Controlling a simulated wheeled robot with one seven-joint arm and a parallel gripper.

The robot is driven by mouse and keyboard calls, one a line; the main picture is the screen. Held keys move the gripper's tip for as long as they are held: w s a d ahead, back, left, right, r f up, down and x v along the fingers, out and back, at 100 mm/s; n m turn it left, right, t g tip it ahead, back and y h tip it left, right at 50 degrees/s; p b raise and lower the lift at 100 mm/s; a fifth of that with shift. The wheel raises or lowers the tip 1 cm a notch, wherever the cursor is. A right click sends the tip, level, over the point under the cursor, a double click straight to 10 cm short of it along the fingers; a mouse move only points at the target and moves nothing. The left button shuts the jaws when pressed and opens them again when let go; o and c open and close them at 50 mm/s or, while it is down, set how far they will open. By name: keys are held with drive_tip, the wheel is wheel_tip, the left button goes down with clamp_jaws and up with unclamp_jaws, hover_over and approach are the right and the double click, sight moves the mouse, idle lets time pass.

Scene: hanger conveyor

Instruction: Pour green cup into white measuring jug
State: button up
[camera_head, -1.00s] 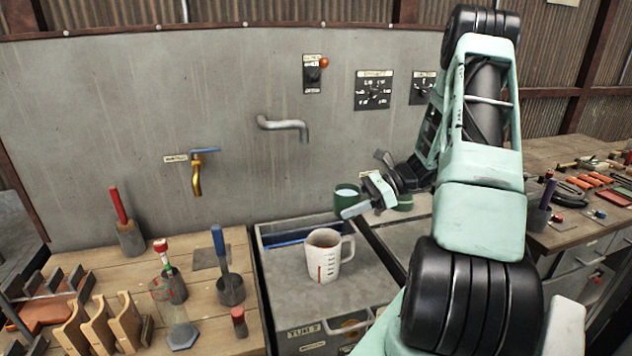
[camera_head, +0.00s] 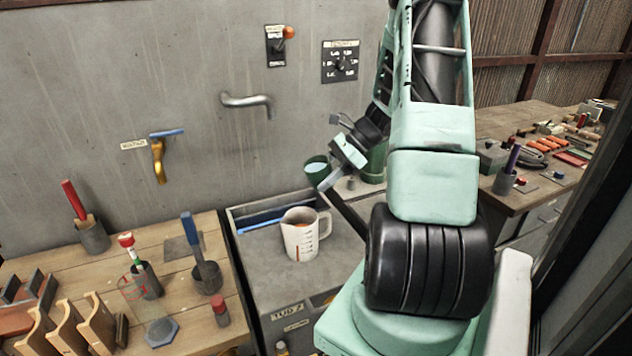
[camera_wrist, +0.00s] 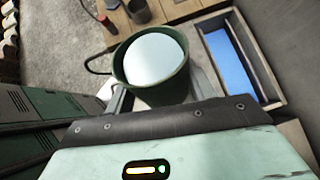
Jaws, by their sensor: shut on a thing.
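The green cup (camera_head: 316,171) is held up behind and slightly right of the white measuring jug, and looks about upright. In the wrist view the green cup (camera_wrist: 152,62) holds a pale, whitish liquid with a level surface. My gripper (camera_head: 328,182) is shut on the cup; the fingers are partly hidden. The white measuring jug (camera_head: 300,238) stands upright on the grey sink-like counter, handle to the right, with red marks on its side and a brownish inside. Whether it holds liquid is unclear. In the wrist view the jug cannot be made out clearly.
A second green container (camera_head: 376,163) stands behind my gripper. A blue bar (camera_head: 262,227) lies in the trough behind the jug. A grey spout (camera_head: 247,101) and a brass tap (camera_head: 158,160) stick out from the wall. The left wooden bench (camera_head: 185,245) holds tools and a clear glass.

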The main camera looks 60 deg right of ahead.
drive_tip(key=shift+a+r+h+p, duration=0.15)
drive_tip(key=shift+r+h+p, duration=0.2)
drive_tip(key=shift+p, duration=0.1)
drive_tip(key=shift+s+d+r+g+h+p, duration=0.1)
drive_tip(key=shift+d+r+g+h+p, duration=0.1)
drive_tip(key=shift+g+h+p, duration=0.4)
idle(0.5)
drive_tip(key=shift+r+h+p, duration=0.1)
drive_tip(key=shift+h+p, duration=0.15)
drive_tip(key=shift+p, duration=0.05)
drive_tip(key=shift+r+g+h+p, duration=0.15)
drive_tip(key=shift+g+h+p, duration=0.5)
drive_tip(key=shift+g+h, duration=0.05)
idle(0.6)
drive_tip(key=shift+n+g+h+p, duration=0.3)
drive_tip(key=shift+g+h+p, duration=0.3)
drive_tip(key=shift+h+p, duration=0.65)
idle(1.4)
drive_tip(key=shift+a+r+g+h+p, duration=0.1)
drive_tip(key=shift+g+h+p, duration=0.4)
drive_tip(key=shift+p, duration=1.05)
idle(0.7)
